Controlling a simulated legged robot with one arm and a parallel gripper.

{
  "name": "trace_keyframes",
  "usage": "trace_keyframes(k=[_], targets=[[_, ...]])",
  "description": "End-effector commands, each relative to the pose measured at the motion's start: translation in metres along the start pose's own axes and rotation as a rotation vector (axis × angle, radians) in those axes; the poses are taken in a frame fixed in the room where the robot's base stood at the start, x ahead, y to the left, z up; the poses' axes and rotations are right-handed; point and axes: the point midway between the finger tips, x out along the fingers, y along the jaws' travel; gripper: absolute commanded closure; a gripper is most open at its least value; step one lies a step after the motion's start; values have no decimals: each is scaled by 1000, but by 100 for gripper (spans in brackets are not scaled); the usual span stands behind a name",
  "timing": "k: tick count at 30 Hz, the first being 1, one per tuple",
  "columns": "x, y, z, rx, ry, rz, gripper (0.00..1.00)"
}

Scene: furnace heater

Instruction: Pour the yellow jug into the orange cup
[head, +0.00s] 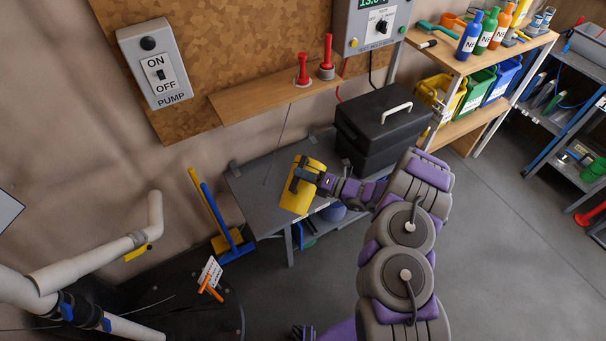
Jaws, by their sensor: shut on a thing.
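The yellow jug (295,199) is near the middle of the head view. My gripper (306,174) is shut on the jug's upper part and comes in from the right. The jug appears slightly tilted and lies in front of the dark grey table (265,185), near its front edge. I cannot tell how high it is above the table, and its inside is not visible. No orange cup can be made out for sure. A small orange object (451,21) on the wooden shelf at the upper right may be one, but it is partly hidden.
A black toolbox (380,135) stands on the table, right of the jug. A wooden shelf unit (465,62) with bottles and coloured bins is at the upper right.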

Motion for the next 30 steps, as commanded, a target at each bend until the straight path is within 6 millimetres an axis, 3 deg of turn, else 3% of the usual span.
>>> trace_keyframes(k=[30], targets=[[0, -4, 5, 49, -1, 1, 100]])
